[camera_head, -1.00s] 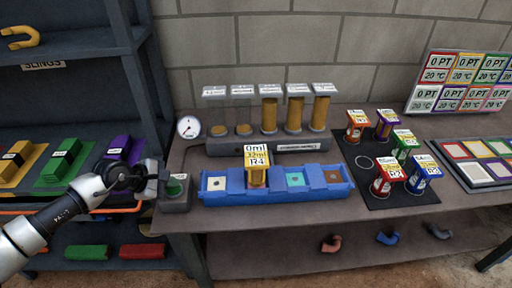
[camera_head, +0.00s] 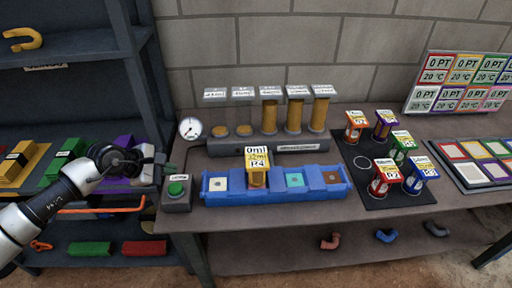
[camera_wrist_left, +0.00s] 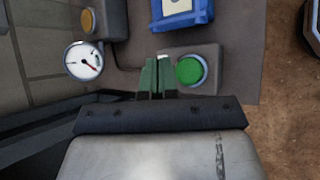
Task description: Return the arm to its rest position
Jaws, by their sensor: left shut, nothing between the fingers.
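My left gripper (camera_head: 162,160) is at the left end of the workbench, above and left of a grey box with a green button (camera_head: 177,188). Its fingers are shut and empty. In the left wrist view the closed fingertips (camera_wrist_left: 157,75) appear just left of the green button (camera_wrist_left: 189,71), apart from it as far as I can tell. My left arm comes in from the lower left, in front of the shelf. My right gripper does not show.
A dark shelf rack (camera_head: 75,62) stands left, with coloured blocks on it. On the workbench (camera_head: 300,212) are a blue tray (camera_head: 223,197), a round gauge (camera_head: 190,128), yellow columns and a dark mat (camera_head: 353,180) with several labelled containers. A board with label cards stands at the back right.

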